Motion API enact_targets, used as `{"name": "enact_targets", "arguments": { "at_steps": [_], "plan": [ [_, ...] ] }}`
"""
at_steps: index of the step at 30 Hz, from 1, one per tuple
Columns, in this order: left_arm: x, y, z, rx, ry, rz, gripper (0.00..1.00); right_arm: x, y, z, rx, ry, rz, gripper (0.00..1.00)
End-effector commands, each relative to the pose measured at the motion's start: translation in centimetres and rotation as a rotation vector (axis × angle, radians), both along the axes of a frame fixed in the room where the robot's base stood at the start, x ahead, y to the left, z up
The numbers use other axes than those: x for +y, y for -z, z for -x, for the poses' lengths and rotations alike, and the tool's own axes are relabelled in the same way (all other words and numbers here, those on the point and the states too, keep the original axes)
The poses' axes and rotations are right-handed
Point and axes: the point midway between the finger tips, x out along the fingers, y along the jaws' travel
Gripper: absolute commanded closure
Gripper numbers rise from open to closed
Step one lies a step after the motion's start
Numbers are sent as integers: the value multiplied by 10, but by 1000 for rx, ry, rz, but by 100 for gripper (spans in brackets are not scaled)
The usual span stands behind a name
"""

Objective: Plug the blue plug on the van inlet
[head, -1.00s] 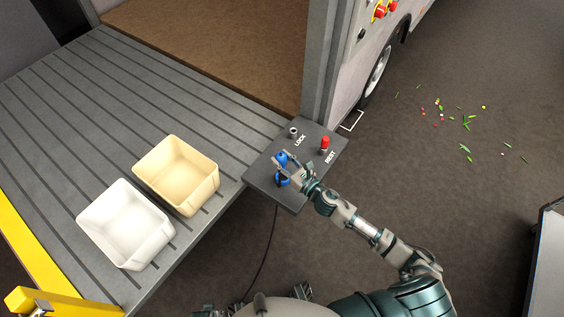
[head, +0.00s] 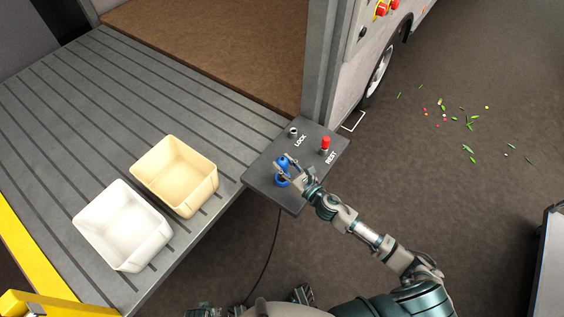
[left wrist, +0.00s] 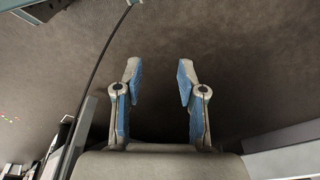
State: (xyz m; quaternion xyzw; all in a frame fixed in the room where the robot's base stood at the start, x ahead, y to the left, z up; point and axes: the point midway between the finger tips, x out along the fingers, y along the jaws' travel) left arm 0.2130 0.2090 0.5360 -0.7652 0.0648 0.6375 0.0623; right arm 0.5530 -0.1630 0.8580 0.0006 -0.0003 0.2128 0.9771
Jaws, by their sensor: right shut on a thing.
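The blue plug (head: 282,180) stands on the grey panel (head: 263,174) at the edge of the tail-lift platform. My right gripper (head: 284,170) is shut on the blue plug, and its fingers hide part of it. A black cable (head: 263,260) hangs from below the panel to the floor. On the van's side, at the top of the head view, is a unit with red and yellow parts (head: 381,10); which part is the inlet I cannot tell. My left gripper (left wrist: 158,72) is open and empty over the dark floor in the left wrist view.
The panel also carries a metal fitting (head: 293,132) by LOCK and a red-capped one (head: 325,144) by REST. A cream bin (head: 202,198) and a white bin (head: 128,262) stand on the ribbed platform (head: 90,110). Small coloured pieces (head: 468,124) litter the floor at right.

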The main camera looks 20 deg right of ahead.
Motion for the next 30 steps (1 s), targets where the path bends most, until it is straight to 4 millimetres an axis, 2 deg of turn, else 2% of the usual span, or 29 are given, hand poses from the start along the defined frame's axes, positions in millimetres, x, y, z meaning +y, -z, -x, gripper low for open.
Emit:
{"name": "enact_targets", "arguments": {
  "at_steps": [15,21,30],
  "plan": [
    [2,-49,-4,-14,-5,3,60,3,24,0,-1,0,4,98],
    [1,-57,-4,-15,-6,3,60,1,26,0,-1,1,2,98],
    [1,-57,-5,-15,-6,3,60,1,26,0,-1,1,2,98]
  ]
}}
